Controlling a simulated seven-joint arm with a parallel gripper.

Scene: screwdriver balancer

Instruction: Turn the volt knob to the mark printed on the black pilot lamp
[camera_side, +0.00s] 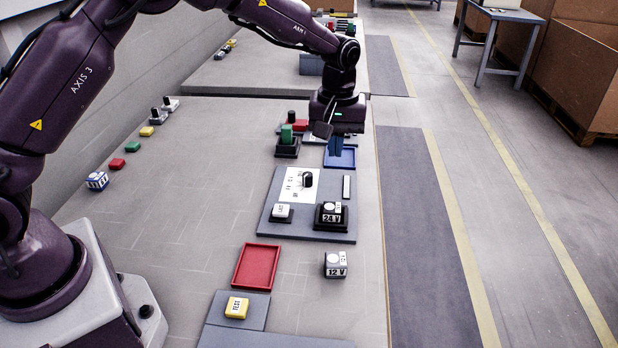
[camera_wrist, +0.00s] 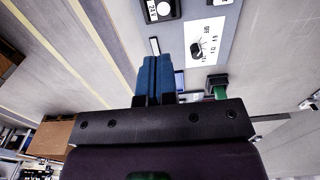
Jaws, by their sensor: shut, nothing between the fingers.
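The volt knob (camera_side: 308,179) is a small black knob on a white dial plate (camera_side: 292,183) on the grey panel (camera_side: 305,229). The black pilot lamp (camera_side: 331,216) sits at the panel's near right with a white round top and the mark "24 V". It is partly in the wrist view (camera_wrist: 160,10). My gripper (camera_side: 335,151) has blue fingers, shut and empty, above the blue tray behind the panel, apart from the knob. The fingers also show in the wrist view (camera_wrist: 156,60).
A white button block (camera_side: 282,211) and a pale bar (camera_side: 346,187) are on the panel. A grey "12 V" block (camera_side: 337,265), red tray (camera_side: 257,266) and yellow block (camera_side: 237,307) stand nearer. A green-topped block (camera_side: 287,140) stands left of my gripper. The table's left middle is clear.

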